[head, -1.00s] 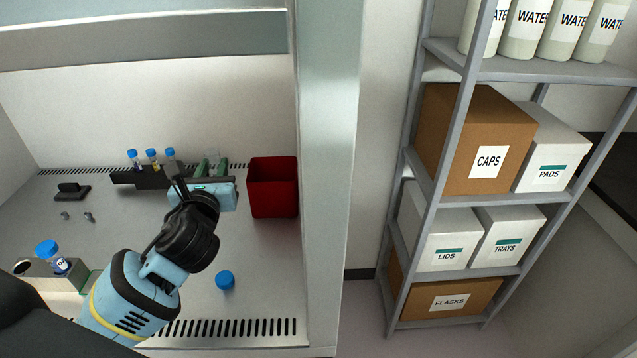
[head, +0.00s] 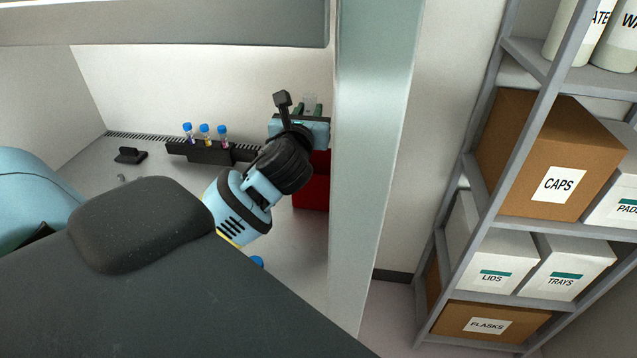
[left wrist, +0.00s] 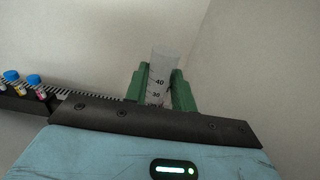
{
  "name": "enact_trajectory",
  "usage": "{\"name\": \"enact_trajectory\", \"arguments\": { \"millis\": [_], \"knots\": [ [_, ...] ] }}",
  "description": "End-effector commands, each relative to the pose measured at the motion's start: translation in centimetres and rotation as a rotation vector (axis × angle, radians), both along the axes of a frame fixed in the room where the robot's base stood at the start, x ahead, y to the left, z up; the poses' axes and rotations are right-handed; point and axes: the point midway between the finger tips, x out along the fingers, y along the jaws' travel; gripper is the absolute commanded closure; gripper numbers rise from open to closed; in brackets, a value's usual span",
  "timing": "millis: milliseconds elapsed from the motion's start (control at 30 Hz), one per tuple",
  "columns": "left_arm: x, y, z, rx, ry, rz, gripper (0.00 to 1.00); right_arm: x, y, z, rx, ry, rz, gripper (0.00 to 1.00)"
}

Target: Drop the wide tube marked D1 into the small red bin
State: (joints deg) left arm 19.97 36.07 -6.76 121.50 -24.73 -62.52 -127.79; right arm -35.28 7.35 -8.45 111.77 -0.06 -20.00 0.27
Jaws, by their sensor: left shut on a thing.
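My left gripper (head: 310,108) is up at the back right of the cabinet. In the left wrist view its green fingers (left wrist: 160,88) are shut on a clear, wide tube (left wrist: 163,68) with graduation marks 40 and 30. No cap shows on the tube and its D1 mark is not visible. The small red bin (head: 312,193) stands on the cabinet floor, partly hidden behind my left wrist. The gripper appears above or behind the bin in the picture; the depth is hard to tell. My right gripper is not in view.
A black rack (head: 200,152) holds three thin blue-capped tubes along the back wall. A small black stand (head: 129,155) is left of it. A blue cap (head: 256,261) lies on the floor, partly hidden. The cabinet's right post (head: 375,150) is close beside the bin.

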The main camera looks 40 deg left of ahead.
Motion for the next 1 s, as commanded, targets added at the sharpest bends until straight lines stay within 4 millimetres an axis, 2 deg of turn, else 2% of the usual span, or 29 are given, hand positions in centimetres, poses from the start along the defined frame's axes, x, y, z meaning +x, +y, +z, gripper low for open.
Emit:
{"name": "enact_trajectory", "arguments": {
  "millis": [100,333,767,800,1000],
  "knots": [
    [0.0,0.0,-1.5,-0.003,0.003,0.0,1.0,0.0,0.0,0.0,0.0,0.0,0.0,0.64],
    [0.0,0.0,-3.6,-0.002,0.001,0.001,1.0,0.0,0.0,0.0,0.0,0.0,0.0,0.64],
    [0.0,0.0,-4.4,-0.001,0.0,0.0,1.0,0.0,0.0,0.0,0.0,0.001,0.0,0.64],
    [0.0,0.0,-4.4,-0.001,0.0,0.0,0.73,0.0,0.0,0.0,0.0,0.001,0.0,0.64],
    [0.0,0.0,-4.4,0.0,0.0,0.0,0.49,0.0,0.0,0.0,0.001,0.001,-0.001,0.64]
  ]
}}
